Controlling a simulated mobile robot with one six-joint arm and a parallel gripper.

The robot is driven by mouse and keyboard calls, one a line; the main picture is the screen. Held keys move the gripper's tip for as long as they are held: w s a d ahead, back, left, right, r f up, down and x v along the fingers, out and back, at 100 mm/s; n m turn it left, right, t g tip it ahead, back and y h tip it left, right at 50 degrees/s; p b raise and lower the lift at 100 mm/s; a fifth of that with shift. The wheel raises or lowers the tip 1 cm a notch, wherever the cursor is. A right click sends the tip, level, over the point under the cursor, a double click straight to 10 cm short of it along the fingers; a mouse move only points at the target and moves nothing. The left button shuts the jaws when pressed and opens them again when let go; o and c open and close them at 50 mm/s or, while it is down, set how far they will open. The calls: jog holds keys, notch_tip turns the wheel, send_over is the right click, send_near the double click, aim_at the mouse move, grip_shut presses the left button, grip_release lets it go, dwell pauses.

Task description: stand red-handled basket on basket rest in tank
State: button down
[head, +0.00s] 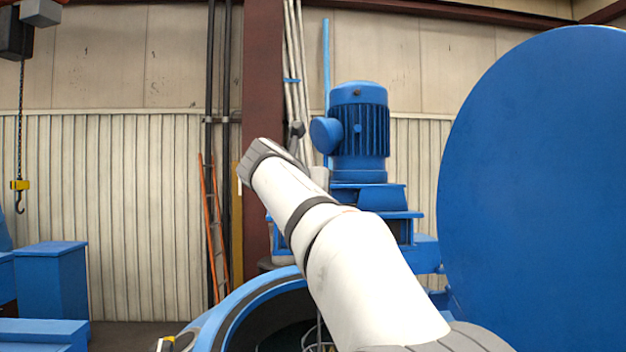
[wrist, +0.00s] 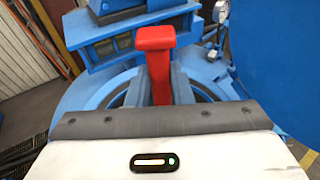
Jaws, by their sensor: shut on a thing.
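The red handle of the basket (wrist: 155,60) stands up between the two fingers of my gripper (wrist: 161,84) in the wrist view. My gripper is shut on it. The basket's body below the handle is hidden by my gripper in that view. The round blue tank (head: 240,312) is open at the bottom of the head view, and its rim also shows in the wrist view (wrist: 88,100). Thin wire parts (head: 318,343) show inside the tank, partly behind my arm; I cannot tell whether they belong to the basket or the rest. The basket rest is not clearly seen.
A large round blue lid (head: 540,190) stands open at the right of the tank. A blue motor (head: 358,130) on its mount rises behind the tank. Blue boxes (head: 52,283) and a hanging hook (head: 19,195) are at the left. An orange ladder (head: 214,240) leans on the wall.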

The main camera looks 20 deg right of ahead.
notch_tip(320, 180, down, 41)
jog(key=b, duration=2.8)
jog(key=shift+s+a+f+b, duration=0.1)
jog(key=shift+f+b, duration=0.2)
jog(key=shift+f, duration=0.1)
jog(key=c, duration=1.5)
grip_release()
jog(key=o, duration=0.3)
jog(key=shift+o, duration=0.2)
jog(key=shift+f, duration=0.2)
jog(key=o, duration=0.6)
jog(key=shift+r, duration=0.1)
jog(key=shift+c, duration=0.2)
